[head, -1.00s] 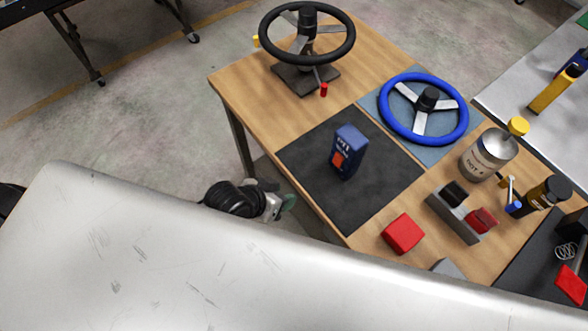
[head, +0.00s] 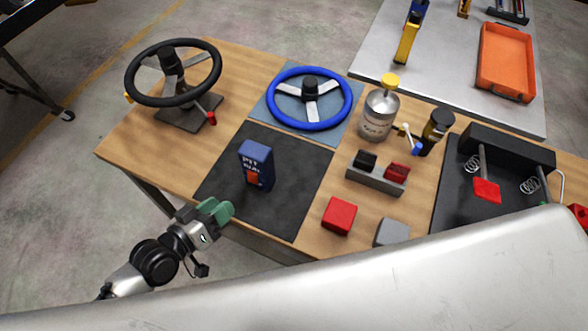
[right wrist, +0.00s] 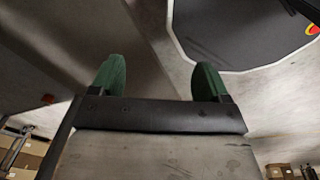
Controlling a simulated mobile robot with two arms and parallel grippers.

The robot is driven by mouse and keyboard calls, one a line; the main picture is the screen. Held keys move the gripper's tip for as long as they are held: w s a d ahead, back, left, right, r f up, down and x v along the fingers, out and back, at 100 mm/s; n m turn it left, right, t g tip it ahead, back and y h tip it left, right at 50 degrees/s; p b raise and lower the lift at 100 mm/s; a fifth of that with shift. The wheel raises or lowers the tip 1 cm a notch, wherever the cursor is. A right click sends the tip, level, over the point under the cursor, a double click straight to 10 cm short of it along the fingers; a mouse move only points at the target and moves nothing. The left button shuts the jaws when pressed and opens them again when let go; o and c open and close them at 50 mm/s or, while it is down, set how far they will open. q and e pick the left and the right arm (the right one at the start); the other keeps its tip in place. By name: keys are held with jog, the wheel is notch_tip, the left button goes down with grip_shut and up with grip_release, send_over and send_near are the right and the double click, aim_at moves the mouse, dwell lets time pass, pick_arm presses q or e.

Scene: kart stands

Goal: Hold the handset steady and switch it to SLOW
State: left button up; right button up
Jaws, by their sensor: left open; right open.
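The handset (head: 256,163) is a small dark blue box with white lettering and an orange-red switch (head: 253,179) low on its front. It stands upright on the black mat (head: 290,208) on the wooden table. Which setting the switch is at is too small to tell. My left gripper (head: 222,212), with green fingertips, is at the table's front edge, in front of and to the left of the handset, apart from it. It is open and empty. My right gripper (right wrist: 158,80) shows only in the right wrist view, its two green fingers spread with nothing between them.
A black steering wheel (head: 213,66) stands at the back left and a blue wheel (head: 316,126) lies behind the mat. A red block (head: 339,215), a grey block (head: 391,232), a pedal-like holder (head: 371,179) and a can (head: 379,118) are to the right.

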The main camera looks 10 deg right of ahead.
jog(key=s+a+r+n+t+y, duration=0.1)
jog(key=s+a+r+n, duration=0.1)
jog(key=a+r+n, duration=0.4)
jog(key=s+a+r+n, duration=0.2)
jog(key=r+n, duration=0.1)
jog(key=r, duration=0.5)
jog(key=w+a+r+n+t+y, duration=0.3)
jog(key=w+a+r+n, duration=0.4)
jog(key=w+r, duration=0.3)
jog(key=w+a+r+n+t+y, duration=0.3)
jog(key=w+r+n+t+y, duration=0.1)
jog(key=w+r+n, duration=0.6)
jog(key=w+a+r+n+t+y, duration=0.35)
jog(key=w+r+n, duration=0.45)
jog(key=r, duration=0.4)
jog(key=n+g+y, duration=0.2)
jog(key=n+y, duration=0.1)
jog(key=n, duration=0.5)
send_near(256, 153)
jog(key=f, duration=0.1)
jog(key=x, duration=1)
jog(key=shift+w+f, duration=0.15)
jog(key=shift+w, duration=0.25)
